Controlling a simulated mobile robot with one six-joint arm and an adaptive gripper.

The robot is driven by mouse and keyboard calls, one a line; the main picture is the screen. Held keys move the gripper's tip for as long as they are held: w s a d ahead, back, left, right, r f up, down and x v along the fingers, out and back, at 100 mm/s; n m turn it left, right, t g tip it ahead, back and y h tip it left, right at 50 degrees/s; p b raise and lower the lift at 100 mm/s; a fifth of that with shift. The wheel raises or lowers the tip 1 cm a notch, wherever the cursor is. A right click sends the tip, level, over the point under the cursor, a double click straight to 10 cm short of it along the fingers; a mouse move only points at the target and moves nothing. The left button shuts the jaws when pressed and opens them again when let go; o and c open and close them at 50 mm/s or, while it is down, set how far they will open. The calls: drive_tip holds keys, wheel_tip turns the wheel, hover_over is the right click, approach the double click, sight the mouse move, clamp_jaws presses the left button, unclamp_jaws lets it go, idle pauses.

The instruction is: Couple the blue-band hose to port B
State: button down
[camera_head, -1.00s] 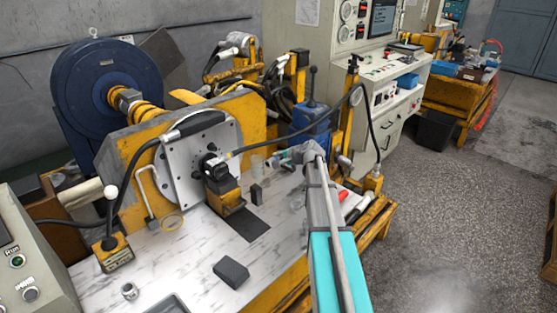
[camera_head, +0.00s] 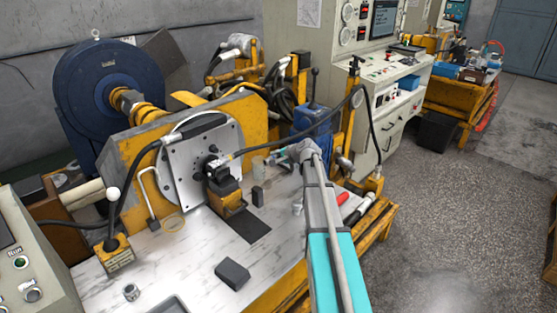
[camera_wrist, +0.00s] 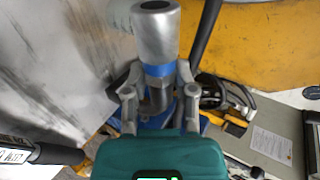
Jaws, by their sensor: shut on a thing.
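My gripper (camera_wrist: 159,92) is shut on the blue-band hose end in the wrist view. The blue band (camera_wrist: 158,70) shows between the fingers, and a silver sleeve (camera_wrist: 156,35) with a dark round opening extends beyond them. In the head view my wrist is right of the motor, and my gripper's fingers and held hose end cannot be made out clearly. A dark hose (camera_head: 290,138) runs from the motor's area to the right. Port B's marking is not readable.
A white-marbled bench top (camera_head: 175,258) holds a dark block (camera_head: 232,273) and a small metal nut-like part (camera_head: 131,291). A yellow post (camera_head: 352,115) stands behind my wrist. A red-handled tool (camera_head: 342,198) lies at the bench's right side. Open floor lies to the right.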

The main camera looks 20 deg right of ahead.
drive_tip(key=shift+w+a, duration=0.35)
drive_tip(key=shift+w, duration=0.55)
drive_tip(key=shift+w+a, duration=0.3)
drive_tip(key=shift+w, duration=0.65)
drive_tip(key=shift+w+a, duration=0.35)
drive_tip(key=shift+w, duration=0.55)
drive_tip(key=shift+a, duration=0.1)
drive_tip(key=s+a, duration=0.3)
drive_tip(key=a, duration=0.7)
drive_tip(key=shift+s, duration=0.4)
drive_tip(key=shift+s+a, duration=0.2)
drive_tip(key=shift+a, duration=0.3)
drive_tip(key=shift+s+a, duration=0.15)
drive_tip(key=shift+a, duration=0.35)
idle(1.1)
drive_tip(key=shift+c, duration=1.8)
unclamp_jaws()
drive_tip(key=shift+r, duration=0.1)
drive_tip(key=p+v, duration=0.3)
drive_tip(key=v, duration=0.4)
drive_tip(key=shift+p, duration=0.35)
